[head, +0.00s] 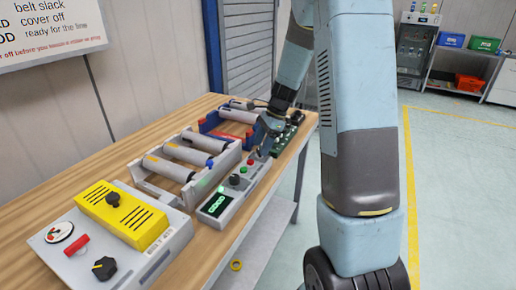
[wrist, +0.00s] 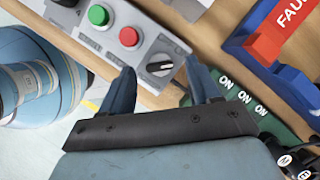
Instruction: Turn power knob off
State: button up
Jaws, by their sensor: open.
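A black round knob with a white pointer line (wrist: 160,65) sits on a grey control box (wrist: 145,38) in the wrist view. Beside it on the box are a red button (wrist: 129,37) and a green button (wrist: 98,15). My gripper (wrist: 161,80) is open and empty. Its two blue fingers stand on either side of the knob in the picture, with the knob just past the line between the tips. I cannot tell whether they touch the box. In the head view the box (head: 215,207) with a green display lies on the bench, and my gripper (head: 266,148) is over its far end.
A grey box (head: 70,262) with a yellow cover (head: 120,215) and another black knob (head: 104,268) stands nearest. A roller conveyor (head: 155,185) lies behind the control box. A green panel with "ON" labels (wrist: 285,133) and a red "FAU..." sign (wrist: 285,32) are close to my gripper.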

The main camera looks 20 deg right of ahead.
jog(key=shift+x, duration=0.85)
